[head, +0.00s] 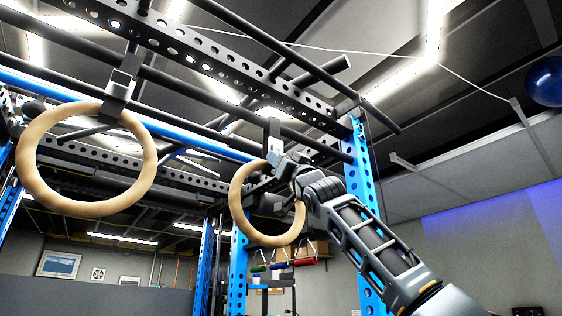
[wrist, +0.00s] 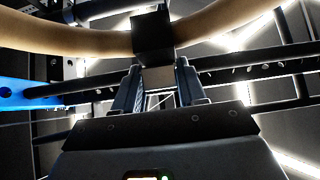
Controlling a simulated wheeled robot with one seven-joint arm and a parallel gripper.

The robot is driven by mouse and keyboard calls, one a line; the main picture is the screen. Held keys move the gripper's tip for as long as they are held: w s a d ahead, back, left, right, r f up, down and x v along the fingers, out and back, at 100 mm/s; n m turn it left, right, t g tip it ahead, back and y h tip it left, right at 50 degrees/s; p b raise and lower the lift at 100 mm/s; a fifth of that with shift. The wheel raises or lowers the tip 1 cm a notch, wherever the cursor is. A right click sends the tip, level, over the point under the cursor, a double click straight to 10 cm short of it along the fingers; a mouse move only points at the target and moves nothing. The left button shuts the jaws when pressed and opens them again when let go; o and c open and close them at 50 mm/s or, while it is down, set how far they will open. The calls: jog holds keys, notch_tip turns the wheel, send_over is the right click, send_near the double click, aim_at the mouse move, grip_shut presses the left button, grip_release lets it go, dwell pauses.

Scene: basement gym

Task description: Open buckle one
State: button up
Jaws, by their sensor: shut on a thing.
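Two wooden rings hang from black fittings on the overhead rig; nothing tells which fitting is buckle one. The left ring (head: 36,172) hangs from a black buckle (head: 118,90). The right ring (head: 241,212) hangs at a dark strap and buckle (head: 273,129). My gripper (head: 274,160) is at the top of the right ring, just below that strap. In the wrist view, a black block (wrist: 152,38) wraps the ring (wrist: 215,27). My gripper (wrist: 157,72) is shut on the lighter grey end of this buckle, between its two fingers. The exact contact is dark and partly hidden.
A perforated black beam (head: 215,65) and several bars run overhead. A blue upright (head: 362,185) stands close behind my arm. A blue ball (head: 546,81) is at the upper right. Coloured handles (head: 290,264) hang below the right ring. Open space lies between the rings.

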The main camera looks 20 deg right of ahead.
aim_at(278, 152)
jog(key=shift+s+d+r, duration=0.1)
jog(key=g, duration=0.1)
jog(key=s+g+h, duration=0.1)
jog(key=s+r+g, duration=0.1)
jog(key=g, duration=0.1)
jog(key=shift+d+r, duration=0.1)
jog(key=shift+d, duration=0.15)
jog(key=shift+s+d+r+g+h, duration=0.1)
jog(key=shift+s+r+g+h, duration=0.2)
jog(key=shift+g, duration=0.3)
jog(key=shift+s+r+g+h, duration=0.2)
jog(key=shift+g+h, duration=0.1)
jog(key=shift+g, duration=0.3)
jog(key=shift+s+d+r+g+h, duration=0.1)
jog(key=shift+s+r+g+h, duration=0.2)
jog(key=shift+g, duration=0.4)
jog(key=shift+s+d+r+g+h, duration=0.1)
jog(key=shift+r+g, duration=0.3)
jog(key=shift+g, duration=0.3)
